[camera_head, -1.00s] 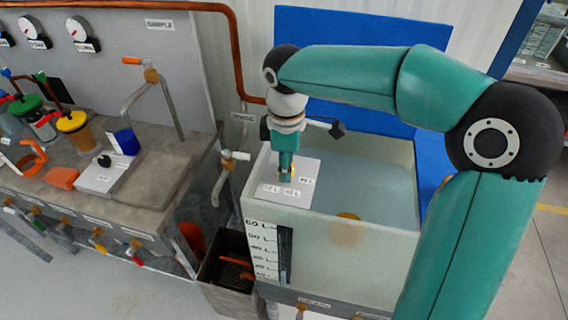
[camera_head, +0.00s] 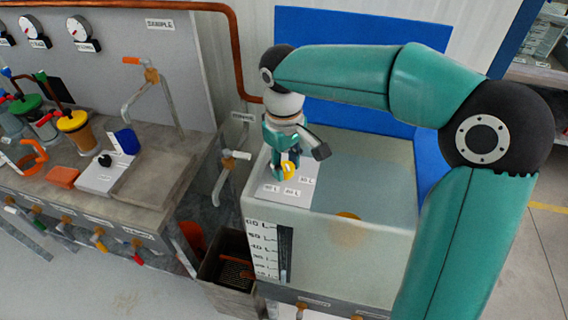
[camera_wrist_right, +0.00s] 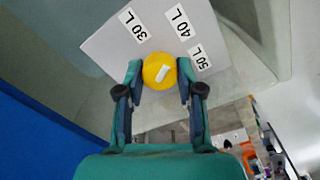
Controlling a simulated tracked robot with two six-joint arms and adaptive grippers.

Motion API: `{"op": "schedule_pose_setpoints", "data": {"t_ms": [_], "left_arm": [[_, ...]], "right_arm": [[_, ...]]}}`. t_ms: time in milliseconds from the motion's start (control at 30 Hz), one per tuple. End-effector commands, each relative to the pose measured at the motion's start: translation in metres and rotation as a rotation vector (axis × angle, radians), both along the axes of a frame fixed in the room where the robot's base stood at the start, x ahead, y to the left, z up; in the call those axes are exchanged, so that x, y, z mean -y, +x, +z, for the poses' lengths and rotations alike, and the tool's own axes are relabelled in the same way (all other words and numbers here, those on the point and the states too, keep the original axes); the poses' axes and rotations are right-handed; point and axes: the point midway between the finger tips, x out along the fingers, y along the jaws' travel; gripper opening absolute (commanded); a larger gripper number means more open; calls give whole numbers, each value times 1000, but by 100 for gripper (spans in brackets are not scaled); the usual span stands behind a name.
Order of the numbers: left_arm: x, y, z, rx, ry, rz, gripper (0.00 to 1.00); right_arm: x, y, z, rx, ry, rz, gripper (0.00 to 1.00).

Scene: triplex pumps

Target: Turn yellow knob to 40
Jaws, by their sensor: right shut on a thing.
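The yellow knob (camera_head: 289,169) sits on a white plate (camera_head: 301,188) at the near left corner of the tank. My left gripper is not in view.
The tank (camera_head: 360,240) has a level scale on its front and a blue panel (camera_head: 340,40) behind it. A tap (camera_head: 228,165) stands to its left, beside a workbench (camera_head: 160,180) with filters and valves. A dark bin (camera_head: 232,262) stands below.

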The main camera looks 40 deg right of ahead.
Motion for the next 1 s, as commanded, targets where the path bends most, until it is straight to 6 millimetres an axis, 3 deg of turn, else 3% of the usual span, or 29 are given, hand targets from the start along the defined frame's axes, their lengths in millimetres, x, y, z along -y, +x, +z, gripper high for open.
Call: {"op": "schedule_pose_setpoints", "data": {"t_ms": [500, 533, 667, 1000], "left_arm": [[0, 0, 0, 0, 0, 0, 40], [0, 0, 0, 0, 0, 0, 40], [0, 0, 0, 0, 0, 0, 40], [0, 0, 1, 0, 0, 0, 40]], "right_arm": [[0, -2, -1, -9, -1, -22, 2], [0, -2, -1, -9, -1, -22, 40], [0, -1, -1, -7, -1, -22, 62], [0, 0, 1, -2, 0, -22, 62]]}}
